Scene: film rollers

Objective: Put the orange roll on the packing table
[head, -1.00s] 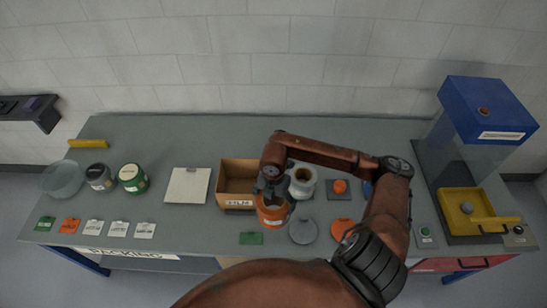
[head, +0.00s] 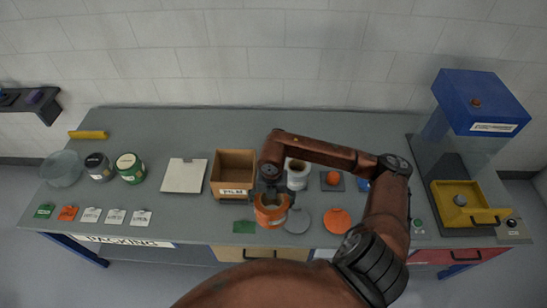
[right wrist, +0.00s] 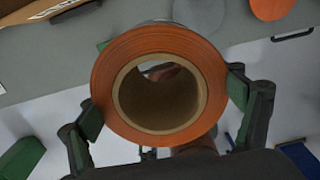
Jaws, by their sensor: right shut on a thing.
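The orange roll (head: 264,218), a thick ring with a tan core, is in my right gripper (head: 270,198) near the front edge of the long grey bench. In the right wrist view the roll (right wrist: 105,75) faces the camera, with a finger on each side of it. My right gripper is shut on it and appears to hold it above the surface; the exact gap is hard to tell. The packing table (head: 160,215) is the bench's left part, with a "PACKING" label on its front. My left gripper is not in view.
An open cardboard box (head: 233,190), a white pad (head: 184,175), a green roll (head: 130,167), a dark roll (head: 98,166) and a glass bowl (head: 62,168) stand to the left. A white roll (head: 298,177) stands close right. A blue-topped machine (head: 480,100) stands far right.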

